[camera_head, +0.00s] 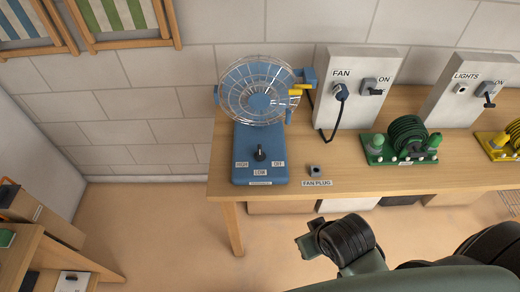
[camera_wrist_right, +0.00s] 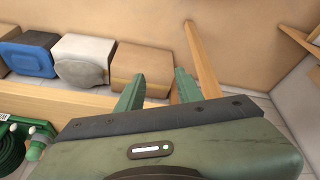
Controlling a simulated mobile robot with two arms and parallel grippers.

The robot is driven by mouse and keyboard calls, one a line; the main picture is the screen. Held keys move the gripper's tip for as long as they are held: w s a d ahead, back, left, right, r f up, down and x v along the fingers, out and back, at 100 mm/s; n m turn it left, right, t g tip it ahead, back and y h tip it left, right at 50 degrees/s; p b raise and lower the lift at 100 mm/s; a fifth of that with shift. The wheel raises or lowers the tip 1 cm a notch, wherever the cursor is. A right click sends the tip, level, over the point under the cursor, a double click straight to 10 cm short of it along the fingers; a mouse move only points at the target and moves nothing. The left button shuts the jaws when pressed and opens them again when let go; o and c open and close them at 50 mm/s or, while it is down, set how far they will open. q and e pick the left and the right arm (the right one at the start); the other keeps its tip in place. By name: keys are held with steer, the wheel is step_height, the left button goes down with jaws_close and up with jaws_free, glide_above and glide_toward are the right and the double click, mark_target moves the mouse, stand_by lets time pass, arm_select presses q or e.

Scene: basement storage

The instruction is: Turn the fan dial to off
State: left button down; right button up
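A blue fan (camera_head: 260,98) with a wire cage stands at the left end of the wooden table. On its blue base (camera_head: 244,141) is a black dial (camera_head: 260,153) among labels HIGH, LOW and OFF; I cannot tell for sure which one it points at. My right gripper (camera_head: 308,242) is in front of the table edge, to the lower right of the dial and clear of it. In the right wrist view its two green fingers (camera_wrist_right: 158,90) are apart with nothing between them. My left gripper is not in view.
The FAN panel (camera_head: 353,90) with a plug and cord, a green cable reel (camera_head: 406,140) and the LIGHTS panel (camera_head: 468,92) stand to the right. Boxes (camera_wrist_right: 142,70) lie below the table.

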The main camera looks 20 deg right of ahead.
steer(key=w+f+m+t+h, duration=0.1)
steer(key=w+m+t+h, duration=0.25)
steer(key=w, duration=0.85)
steer(key=t, duration=0.5)
glide_toward(260, 154)
steer(key=shift+m+h, duration=0.25)
steer(key=x, duration=0.4)
steer(key=shift+a+f, duration=0.1)
steer(key=shift+f, duration=0.2)
steer(key=shift+w+t, duration=0.25)
steer(key=shift+w, duration=0.2)
steer(key=p+x, duration=0.1)
steer(key=x, duration=0.6)
jaws_close()
